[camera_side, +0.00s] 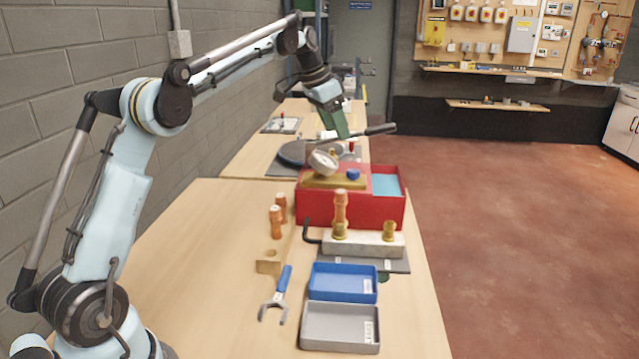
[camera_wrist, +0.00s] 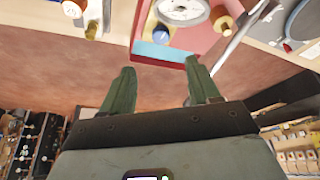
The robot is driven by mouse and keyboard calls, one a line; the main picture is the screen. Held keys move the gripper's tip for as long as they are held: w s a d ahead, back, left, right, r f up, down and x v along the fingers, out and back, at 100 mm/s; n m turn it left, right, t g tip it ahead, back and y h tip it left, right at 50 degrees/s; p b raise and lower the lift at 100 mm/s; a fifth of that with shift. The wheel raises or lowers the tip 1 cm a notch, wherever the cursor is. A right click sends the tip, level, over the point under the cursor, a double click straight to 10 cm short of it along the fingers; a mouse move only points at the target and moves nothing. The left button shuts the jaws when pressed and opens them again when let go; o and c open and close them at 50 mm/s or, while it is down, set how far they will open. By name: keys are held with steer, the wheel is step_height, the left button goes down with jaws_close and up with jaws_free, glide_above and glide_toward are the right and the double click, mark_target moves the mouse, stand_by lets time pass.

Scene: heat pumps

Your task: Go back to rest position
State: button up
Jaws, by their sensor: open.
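My arm reaches out from the left over the bench. My gripper (camera_side: 343,134) has dark green fingers and is raised above the back of the red box (camera_side: 350,212). In the wrist view the two fingers of my gripper (camera_wrist: 159,66) are spread apart with nothing between them. The red box (camera_wrist: 205,42) shows beyond them, with a round white gauge (camera_wrist: 182,10) near its edge. In the side view the gauge (camera_side: 323,161) sits on a brass-coloured body (camera_side: 333,182) in the box, beside a blue knob (camera_side: 353,174).
A dark-handled tool (camera_side: 378,130) lies near my gripper. The bench's left side (camera_side: 190,260) is clear.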

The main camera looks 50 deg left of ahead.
steer(key=s+d+n+t+y, duration=0.1)
steer(key=s+d+n, duration=0.1)
steer(key=s+d, duration=0.95)
steer(key=s+d+f+n+t, duration=0.1)
steer(key=s+d+f, duration=0.4)
steer(key=s+f, duration=0.6)
steer(key=shift+s+t, duration=0.4)
steer(key=shift+s, duration=0.8)
